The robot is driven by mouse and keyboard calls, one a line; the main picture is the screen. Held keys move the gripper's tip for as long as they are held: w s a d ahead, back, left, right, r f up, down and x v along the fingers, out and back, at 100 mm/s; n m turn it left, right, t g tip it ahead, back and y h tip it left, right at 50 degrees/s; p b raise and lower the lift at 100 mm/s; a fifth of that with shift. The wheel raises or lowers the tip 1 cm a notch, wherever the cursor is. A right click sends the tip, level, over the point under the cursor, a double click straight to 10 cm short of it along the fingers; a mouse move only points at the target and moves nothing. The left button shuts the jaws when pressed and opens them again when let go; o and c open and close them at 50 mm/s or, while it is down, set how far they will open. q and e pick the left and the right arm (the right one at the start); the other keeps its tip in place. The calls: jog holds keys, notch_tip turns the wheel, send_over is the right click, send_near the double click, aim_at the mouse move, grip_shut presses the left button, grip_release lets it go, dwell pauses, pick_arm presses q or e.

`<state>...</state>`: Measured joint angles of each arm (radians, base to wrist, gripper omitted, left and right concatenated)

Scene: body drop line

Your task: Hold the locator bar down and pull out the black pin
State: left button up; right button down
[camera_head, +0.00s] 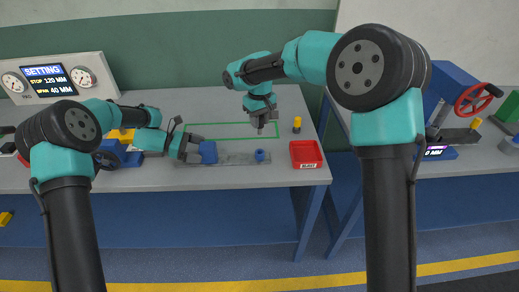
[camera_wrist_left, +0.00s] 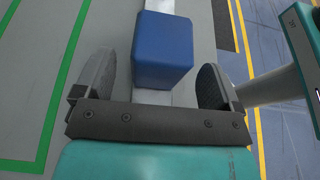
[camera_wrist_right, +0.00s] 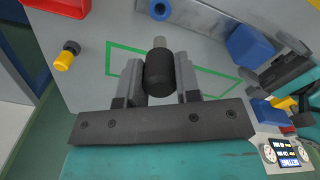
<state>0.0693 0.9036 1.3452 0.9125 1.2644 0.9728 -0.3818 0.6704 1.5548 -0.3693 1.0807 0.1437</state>
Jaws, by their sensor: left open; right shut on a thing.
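The locator bar (camera_head: 235,159) is a flat grey strip along the front of the table, with a blue block (camera_head: 208,152) and a blue ring (camera_head: 260,155) on it. My left gripper (camera_head: 196,148) is open at the block; in the left wrist view the block (camera_wrist_left: 163,50) lies between and just ahead of the spread fingers, without clear contact. My right gripper (camera_wrist_right: 160,85) is shut on the black pin (camera_wrist_right: 159,73), which has a grey tip. The pin is clear of the blue ring (camera_wrist_right: 160,9), over the green-outlined area. In the head view the pin is hard to make out.
A yellow pin with a black part (camera_head: 297,124) stands at the table's right. A red tray (camera_head: 305,155) sits at the front right corner. A setting panel (camera_head: 62,79) stands at the back left. A second bench with a red handwheel (camera_head: 474,99) is at the right.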

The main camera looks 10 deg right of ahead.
pick_arm(q)
jog(key=v, duration=0.8)
